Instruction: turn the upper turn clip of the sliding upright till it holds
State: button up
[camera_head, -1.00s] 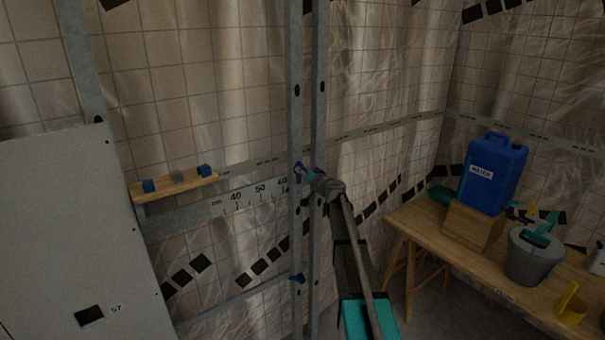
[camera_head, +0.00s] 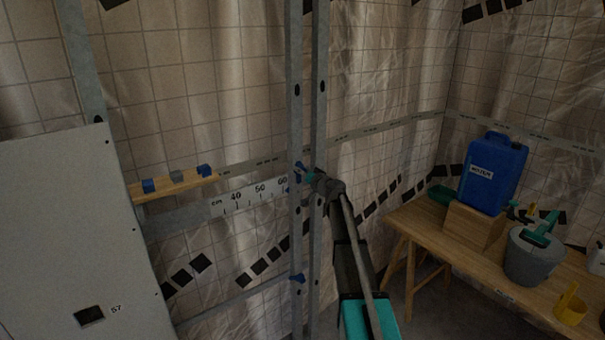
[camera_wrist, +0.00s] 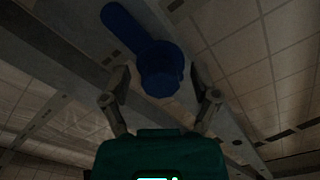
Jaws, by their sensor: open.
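The upper turn clip is a blue piece with a round knob and a flat arm; in the wrist view the clip (camera_wrist: 158,70) sits on a grey metal face, its arm pointing to the upper left. In the head view the clip (camera_head: 298,166) is small on the sliding upright (camera_head: 296,120) and partly hidden by my gripper (camera_head: 308,172). In the wrist view my gripper (camera_wrist: 166,103) is open, one finger on each side of the knob, with gaps visible. A lower blue clip (camera_head: 297,278) sits further down the upright.
A second upright (camera_head: 319,90) stands close to the right. A scale (camera_head: 250,195) crosses behind at clip height. A wooden shelf (camera_head: 175,187) with blue blocks and a pale panel (camera_head: 70,230) are left. A bench (camera_head: 420,224) with a blue canister (camera_head: 493,175) and grey bucket (camera_head: 532,255) is right.

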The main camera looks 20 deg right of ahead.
jog(key=v, duration=1.2)
dwell(0.6)
jog(key=s+a+f+n+g+y, duration=0.1)
jog(key=s+a+f+n+g, duration=0.35)
jog(key=a, duration=0.65)
jog(key=s+a+f+n+g+y, duration=0.1)
jog(key=s+a+f+g+y, duration=0.1)
jog(key=s+a+f+g, duration=0.5)
jog(key=s+a+f+g+h, duration=0.2)
jog(key=s, duration=0.5)
jog(key=s+a+f+m+g+h, duration=0.1)
jog(key=s+a+f+g+h, duration=0.1)
jog(key=s, duration=0.5)
jog(key=s+a+f+g+h, duration=0.2)
jog(key=s+f+h, duration=0.1)
jog(key=s, duration=0.4)
jog(key=shift+h, duration=0.3)
jog(key=shift+m, duration=0.25)
jog(key=shift+c, duration=0.3)
